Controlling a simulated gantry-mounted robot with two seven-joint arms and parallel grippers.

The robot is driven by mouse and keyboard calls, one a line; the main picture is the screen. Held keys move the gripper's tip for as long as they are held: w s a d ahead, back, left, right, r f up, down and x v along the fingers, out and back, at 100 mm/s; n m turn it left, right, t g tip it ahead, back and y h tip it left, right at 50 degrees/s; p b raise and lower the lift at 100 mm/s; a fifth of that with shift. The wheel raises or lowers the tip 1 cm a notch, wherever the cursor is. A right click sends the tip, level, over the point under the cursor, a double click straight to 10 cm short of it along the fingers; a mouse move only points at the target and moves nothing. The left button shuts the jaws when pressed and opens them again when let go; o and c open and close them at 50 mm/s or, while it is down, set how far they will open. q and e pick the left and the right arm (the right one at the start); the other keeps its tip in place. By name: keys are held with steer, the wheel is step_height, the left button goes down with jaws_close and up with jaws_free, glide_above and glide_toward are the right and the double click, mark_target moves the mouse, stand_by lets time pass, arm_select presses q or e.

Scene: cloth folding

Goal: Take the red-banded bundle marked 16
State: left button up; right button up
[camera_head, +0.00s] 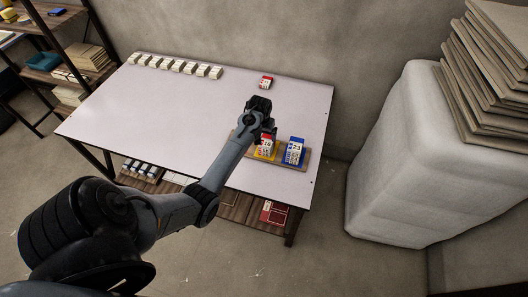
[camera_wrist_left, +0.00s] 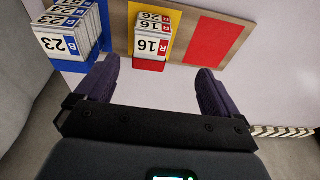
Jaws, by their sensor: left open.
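The red-banded bundle marked 16 (camera_head: 266,147) stands on the yellow patch of a wooden board at the table's front right. In the left wrist view this bundle (camera_wrist_left: 153,43) shows its white face, the number 16 and a red band, with another card marked 26 behind. My left gripper (camera_head: 267,127) is just behind and above it in the head view. In the left wrist view the open fingers of my left gripper (camera_wrist_left: 155,88) are spread wide, with the bundle ahead of the gap and nothing between them. My right gripper is not in view.
A blue-banded bundle marked 23 (camera_head: 294,151) stands close to the right on the board (camera_head: 308,156). A red patch (camera_wrist_left: 208,42) on the board is bare. Another red-banded bundle (camera_head: 266,82) and a row of white bundles (camera_head: 175,65) are at the back. The table's middle is clear.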

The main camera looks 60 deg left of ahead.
arm_select(q)
steer(key=w, duration=0.2)
steer(key=b, duration=0.2)
glide_above(267, 141)
steer(key=shift+t, duration=0.4)
steer(key=f, duration=0.4)
steer(key=shift+s+d, duration=0.2)
steer(key=shift+d, duration=0.2)
steer(key=x, duration=0.2)
steer(key=s+b+x, duration=0.1)
steer(key=x, duration=0.2)
steer(key=shift+d+f, duration=0.1)
steer(key=shift+w+f, duration=0.1)
steer(key=shift+f, duration=0.05)
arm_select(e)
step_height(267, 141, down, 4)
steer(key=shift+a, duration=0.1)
arm_select(q)
steer(key=shift+f, duration=0.2)
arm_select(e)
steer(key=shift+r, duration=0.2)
arm_select(q)
steer(key=c, duration=1.1)
